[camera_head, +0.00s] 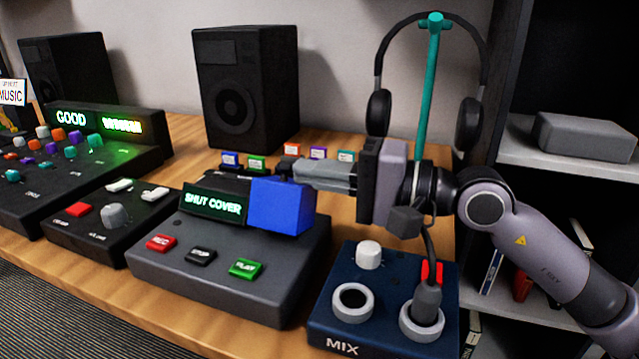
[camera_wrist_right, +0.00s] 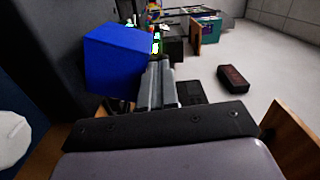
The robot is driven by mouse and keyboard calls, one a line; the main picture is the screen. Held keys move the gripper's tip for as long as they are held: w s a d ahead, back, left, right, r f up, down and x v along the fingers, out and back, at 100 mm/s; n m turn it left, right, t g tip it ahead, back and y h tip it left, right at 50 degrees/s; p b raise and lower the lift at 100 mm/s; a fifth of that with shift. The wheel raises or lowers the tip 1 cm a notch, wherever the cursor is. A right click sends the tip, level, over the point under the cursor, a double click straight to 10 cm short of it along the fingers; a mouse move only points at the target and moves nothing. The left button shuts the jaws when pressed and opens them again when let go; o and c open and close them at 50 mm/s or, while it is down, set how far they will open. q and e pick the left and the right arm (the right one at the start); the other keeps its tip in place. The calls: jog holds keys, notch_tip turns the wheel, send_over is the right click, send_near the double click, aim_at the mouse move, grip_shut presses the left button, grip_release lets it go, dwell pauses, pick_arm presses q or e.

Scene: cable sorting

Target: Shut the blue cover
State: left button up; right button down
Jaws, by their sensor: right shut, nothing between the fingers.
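The blue cover (camera_head: 281,205) stands up at the right end of the top of a dark grey device (camera_head: 215,275), beside a display (camera_head: 213,203) that reads "SHUT COVER". My right gripper (camera_head: 292,168) comes in from the right, with its fingers shut and empty just behind the cover's upper edge. In the right wrist view, the blue cover (camera_wrist_right: 115,58) is left of my right gripper's fingers (camera_wrist_right: 162,72), very close to them. I cannot tell whether they touch. What lies behind the cover is hidden. My left gripper is not in view.
A navy MIX box (camera_head: 330,318) with a plugged cable stands at the front right. A headphone stand (camera_head: 428,90) rises behind my wrist. A speaker (camera_head: 243,90) stands at the back. Several small coloured labelled blocks sit behind the device. A knob box (camera_head: 112,235) is to its left.

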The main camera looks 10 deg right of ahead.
jog(key=shift+s+a+f+n+b, duration=0.35)
jog(key=shift+s+n+b, duration=0.15)
jog(key=shift+n+b, duration=0.45)
jog(key=shift+s+b, duration=0.15)
jog(key=shift+b, duration=0.3)
pick_arm(q)
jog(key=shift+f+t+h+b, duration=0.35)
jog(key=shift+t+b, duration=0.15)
jog(key=shift+b, duration=0.1)
pick_arm(e)
jog(key=shift+s+a+n, duration=0.25)
jog(key=shift+s+n, duration=0.05)
jog(key=shift+n, duration=0.25)
jog(key=shift+s+d, duration=0.1)
